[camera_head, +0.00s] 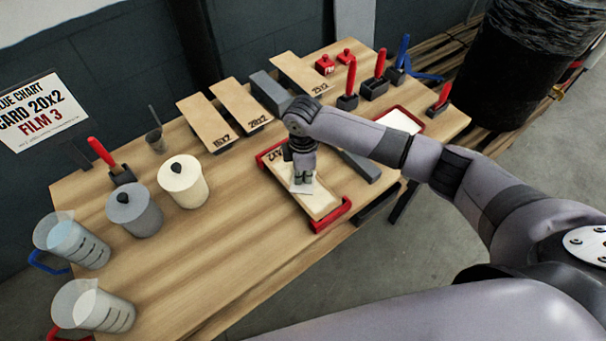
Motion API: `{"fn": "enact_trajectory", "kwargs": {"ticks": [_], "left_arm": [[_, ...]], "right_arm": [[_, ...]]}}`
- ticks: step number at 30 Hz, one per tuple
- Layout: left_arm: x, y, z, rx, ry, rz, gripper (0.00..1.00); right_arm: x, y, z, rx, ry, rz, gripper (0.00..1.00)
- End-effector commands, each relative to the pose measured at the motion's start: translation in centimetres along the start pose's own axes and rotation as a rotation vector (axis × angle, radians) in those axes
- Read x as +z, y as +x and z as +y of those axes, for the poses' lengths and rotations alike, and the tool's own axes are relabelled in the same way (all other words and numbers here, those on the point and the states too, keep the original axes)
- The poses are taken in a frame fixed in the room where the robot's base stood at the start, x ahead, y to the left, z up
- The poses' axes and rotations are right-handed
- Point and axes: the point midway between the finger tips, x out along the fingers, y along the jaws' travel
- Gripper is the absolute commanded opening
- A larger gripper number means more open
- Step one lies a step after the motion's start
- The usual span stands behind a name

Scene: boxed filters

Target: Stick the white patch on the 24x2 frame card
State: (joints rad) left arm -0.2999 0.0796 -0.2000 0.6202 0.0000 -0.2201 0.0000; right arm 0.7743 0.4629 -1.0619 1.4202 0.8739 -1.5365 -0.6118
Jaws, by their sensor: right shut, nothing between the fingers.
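A wooden card (322,203) lies in a red holder (333,216) near the table's front edge. Its printed label (273,156) is partly hidden by my arm, so I cannot read it fully. A white patch (302,188) lies on the card around its middle. My right gripper (303,180) points down at the patch, shut with nothing between its fingers. The fingertips are at or just above the patch; I cannot tell if they touch it. My left gripper is not in view.
Several labelled wooden cards, such as one at the back (300,72), lie behind. Lidded pots (184,182) and measuring jugs (75,240) stand left. A red-rimmed white tray (399,121) and red-handled tools (380,75) are right. The wood between pots and holder is clear.

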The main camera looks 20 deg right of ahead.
Motion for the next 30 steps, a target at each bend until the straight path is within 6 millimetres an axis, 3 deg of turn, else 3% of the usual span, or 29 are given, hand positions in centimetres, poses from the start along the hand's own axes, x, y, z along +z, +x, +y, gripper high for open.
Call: {"fn": "enact_trajectory", "kwargs": {"ticks": [30], "left_arm": [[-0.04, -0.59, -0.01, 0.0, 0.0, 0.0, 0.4]], "right_arm": [[0.04, 0.16, -0.08, -0.002, 0.0, -0.002, 0.0]]}}
